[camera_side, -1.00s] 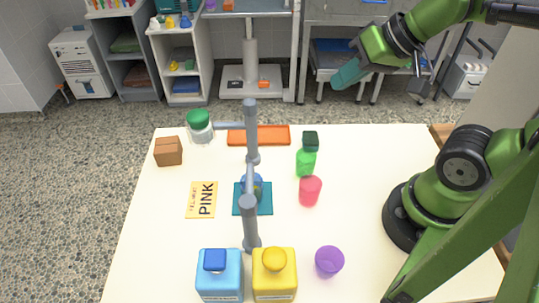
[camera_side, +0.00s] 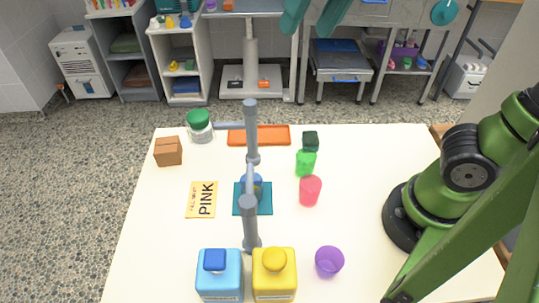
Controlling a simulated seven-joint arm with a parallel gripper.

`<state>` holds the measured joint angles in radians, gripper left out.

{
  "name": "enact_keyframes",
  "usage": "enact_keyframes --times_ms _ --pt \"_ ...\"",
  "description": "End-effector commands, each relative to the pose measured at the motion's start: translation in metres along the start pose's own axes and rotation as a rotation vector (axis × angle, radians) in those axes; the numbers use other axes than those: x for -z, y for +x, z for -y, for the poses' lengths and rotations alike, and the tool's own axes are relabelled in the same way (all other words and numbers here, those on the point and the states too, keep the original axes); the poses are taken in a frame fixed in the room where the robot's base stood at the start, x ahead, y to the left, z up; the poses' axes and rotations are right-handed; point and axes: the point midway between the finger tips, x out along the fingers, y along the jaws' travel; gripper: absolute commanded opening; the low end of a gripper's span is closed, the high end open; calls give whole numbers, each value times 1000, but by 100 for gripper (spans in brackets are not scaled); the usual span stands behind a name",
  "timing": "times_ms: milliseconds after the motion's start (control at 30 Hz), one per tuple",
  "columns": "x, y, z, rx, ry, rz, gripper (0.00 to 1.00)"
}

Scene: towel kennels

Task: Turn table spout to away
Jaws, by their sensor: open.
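Two grey posts with spouts stand on the white table. The far post (camera_side: 252,135) has a spout (camera_side: 228,126) pointing left, its end beside a green-lidded jar (camera_side: 200,126). The near post (camera_side: 250,225) has a spout (camera_side: 249,182) pointing away from the camera, over a blue object (camera_side: 257,186) on a teal mat (camera_side: 240,207). I cannot tell which one the task calls the table spout.
On the table are a brown box (camera_side: 168,151), an orange tray (camera_side: 275,136), a PINK card (camera_side: 202,199), a dark green block (camera_side: 310,141), green (camera_side: 305,164), red (camera_side: 310,191) and purple cups (camera_side: 329,262), and blue (camera_side: 220,277) and yellow dispensers (camera_side: 274,278).

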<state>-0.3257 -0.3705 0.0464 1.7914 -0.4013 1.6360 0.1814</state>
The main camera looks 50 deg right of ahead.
Motion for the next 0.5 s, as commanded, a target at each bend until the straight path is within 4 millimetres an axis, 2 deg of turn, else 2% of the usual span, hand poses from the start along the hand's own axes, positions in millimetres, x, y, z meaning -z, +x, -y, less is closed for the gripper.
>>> enact_keyframes --times_ms 33,200,300,500 --pt "-5 5 21 -25 -16 47 59" --pt "-29 18 74 -123 -12 151 59" --pt "-44 24 97 -171 -6 185 59" --pt "-72 33 130 -245 4 223 59"
